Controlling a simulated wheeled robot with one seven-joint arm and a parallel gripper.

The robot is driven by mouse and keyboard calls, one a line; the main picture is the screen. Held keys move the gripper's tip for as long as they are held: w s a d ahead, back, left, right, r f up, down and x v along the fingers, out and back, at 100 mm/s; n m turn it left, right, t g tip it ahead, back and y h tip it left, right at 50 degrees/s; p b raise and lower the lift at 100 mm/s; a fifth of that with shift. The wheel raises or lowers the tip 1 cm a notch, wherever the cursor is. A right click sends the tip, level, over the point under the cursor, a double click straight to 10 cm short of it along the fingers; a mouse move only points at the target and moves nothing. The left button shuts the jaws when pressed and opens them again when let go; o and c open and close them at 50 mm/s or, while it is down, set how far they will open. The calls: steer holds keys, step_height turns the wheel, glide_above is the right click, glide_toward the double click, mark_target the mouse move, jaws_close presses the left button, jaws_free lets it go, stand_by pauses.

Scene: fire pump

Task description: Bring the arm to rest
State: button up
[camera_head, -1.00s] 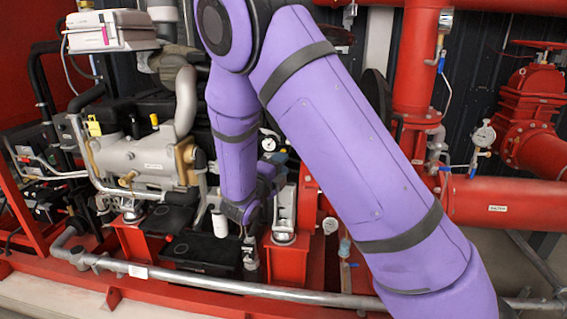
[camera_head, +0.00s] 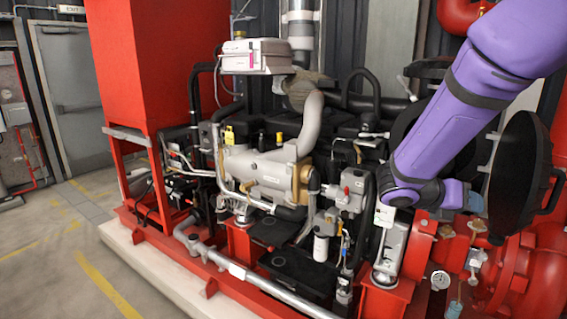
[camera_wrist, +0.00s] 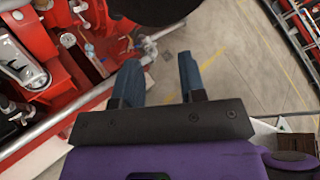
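My purple arm (camera_head: 470,90) reaches in from the upper right in the head view, in front of the right part of the pump set. Its lower joint (camera_head: 425,192) is in front of the machinery; I cannot make out the fingers there. In the wrist view my gripper (camera_wrist: 160,74) shows two blue-grey fingers standing apart, with bare floor between them. It is open and holds nothing. A dark rounded shape (camera_wrist: 155,10) lies just beyond the fingertips; I cannot tell what it is.
The engine (camera_head: 262,172) sits on a red frame with a silver pipe (camera_head: 255,278) along its front. A black disc-shaped cover (camera_head: 517,175) stands close right of my arm. A red cabinet (camera_head: 135,70) and a grey door (camera_head: 72,95) are left. Floor (camera_head: 60,265) is free at left.

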steer(key=s+a+r+m+t+y, duration=0.1)
steer(key=s+a+r+m+y, duration=0.1)
steer(key=s+m, duration=0.5)
steer(key=s+a+r+m+t+y, duration=0.1)
steer(key=s+a+r+m+y, duration=0.2)
steer(key=s+m+y, duration=0.4)
steer(key=s+a+r+m+t+y, duration=0.2)
steer(key=s+m, duration=0.5)
steer(key=m, duration=0.5)
step_height(320, 180, up, 2)
steer(key=a+y, duration=0.1)
steer(key=y, duration=0.2)
steer(key=shift+s, duration=0.4)
